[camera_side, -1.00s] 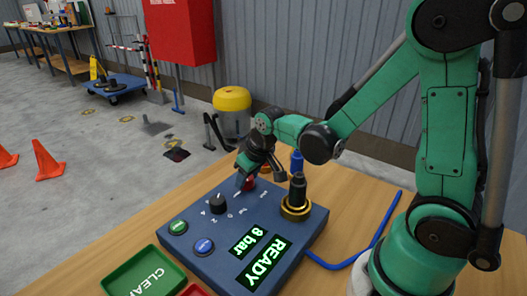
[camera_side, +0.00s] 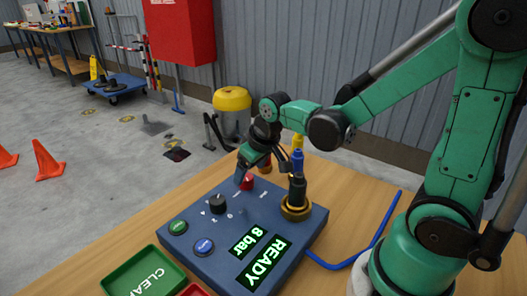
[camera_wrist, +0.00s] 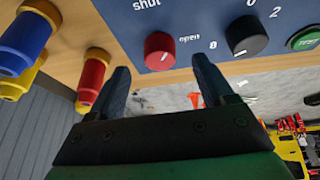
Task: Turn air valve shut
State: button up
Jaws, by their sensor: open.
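The air valve is a red knob (camera_side: 247,183) at the far edge of the blue panel (camera_side: 190,250). In the wrist view the red knob (camera_wrist: 160,48) sits between the words "shut" and "open". A pale mark shows on its side, but I cannot tell exactly where it points. My gripper (camera_side: 262,167) is open and empty, just above the knob in the side view. In the wrist view my gripper (camera_wrist: 160,72) shows its two dark fingers spread, with the knob seen between and beyond them. I see no contact with the knob.
A black numbered knob (camera_side: 218,204) and two buttons lie on the panel. A black fitting in a brass ring (camera_side: 297,209) stands at its right. Blue, yellow and red pegs stand behind. A green tray (camera_side: 145,273) is at the front left. The display reads "READY 8 bar".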

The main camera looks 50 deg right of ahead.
aim_at(248, 177)
jog(key=shift+v, duration=1.3)
jog(key=m, duration=0.1)
jog(key=w+m+g, duration=0.1)
jog(key=m, duration=0.1)
jog(key=m+g, duration=0.1)
jog(key=shift+w+d+r+y, duration=0.2)
jog(key=shift+w+d+y, duration=0.05)
jog(key=shift+w+y, duration=0.1)
jog(key=m+g, duration=0.1)
jog(key=m, duration=0.1)
jog(key=w+m+g, duration=0.1)
jog(key=m, duration=0.1)
jog(key=shift+d+m+y, duration=0.15)
jog(key=shift+m+y, duration=0.1)
jog(key=shift+m, duration=0.15)
jog(key=shift+f, duration=2.65)
grip_shut()
